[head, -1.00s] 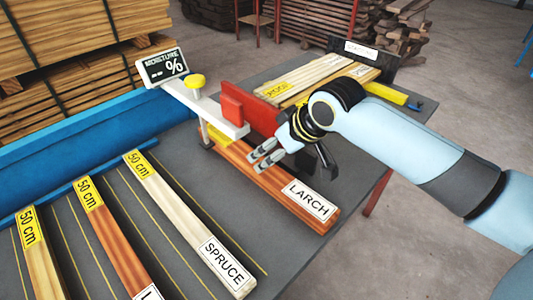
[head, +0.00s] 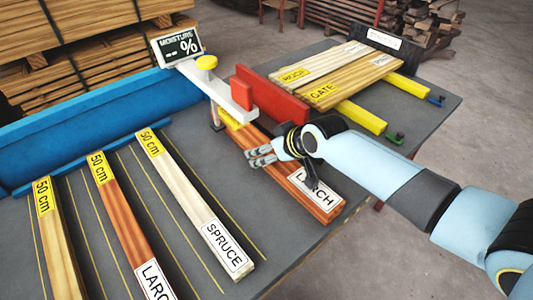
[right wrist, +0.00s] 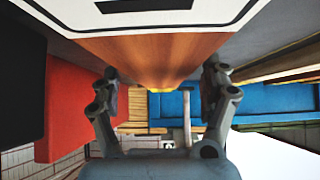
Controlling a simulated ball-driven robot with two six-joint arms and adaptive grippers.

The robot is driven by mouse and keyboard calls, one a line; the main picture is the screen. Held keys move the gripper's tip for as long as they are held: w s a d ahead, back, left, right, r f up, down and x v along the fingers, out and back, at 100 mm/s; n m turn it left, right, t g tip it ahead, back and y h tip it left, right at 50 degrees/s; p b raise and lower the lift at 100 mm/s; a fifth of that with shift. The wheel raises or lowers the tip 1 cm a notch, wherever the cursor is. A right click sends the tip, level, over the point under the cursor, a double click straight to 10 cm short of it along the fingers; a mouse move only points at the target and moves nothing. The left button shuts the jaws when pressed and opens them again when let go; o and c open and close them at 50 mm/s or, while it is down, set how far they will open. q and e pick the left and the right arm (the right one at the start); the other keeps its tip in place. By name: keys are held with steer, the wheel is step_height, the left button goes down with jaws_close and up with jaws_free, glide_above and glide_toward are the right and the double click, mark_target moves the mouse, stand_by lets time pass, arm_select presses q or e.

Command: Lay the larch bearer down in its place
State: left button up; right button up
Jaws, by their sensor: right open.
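The larch bearer (head: 268,160), reddish wood with a white LARCH label, lies on the grey table beside the red block (head: 269,108). Its far end, with a yellow label, is under the white arm of the moisture meter (head: 212,84). My right gripper (head: 260,155) is open at the bearer's middle, and the wrist covers part of the label. In the right wrist view the bearer (right wrist: 155,48) runs between the two open fingers (right wrist: 161,88); I cannot tell whether they touch it. My left gripper is not in view.
Left of it lie a spruce bearer (head: 185,190), another larch bearer (head: 128,220) and a pale bearer (head: 58,235), with yellow lines between. A blue fence (head: 90,105) runs behind. Two boards (head: 335,75) rest on yellow bars (head: 362,117) at the right.

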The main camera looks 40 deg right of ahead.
steer(key=shift+f, duration=0.15)
jaws_close()
steer(key=shift+w, duration=0.15)
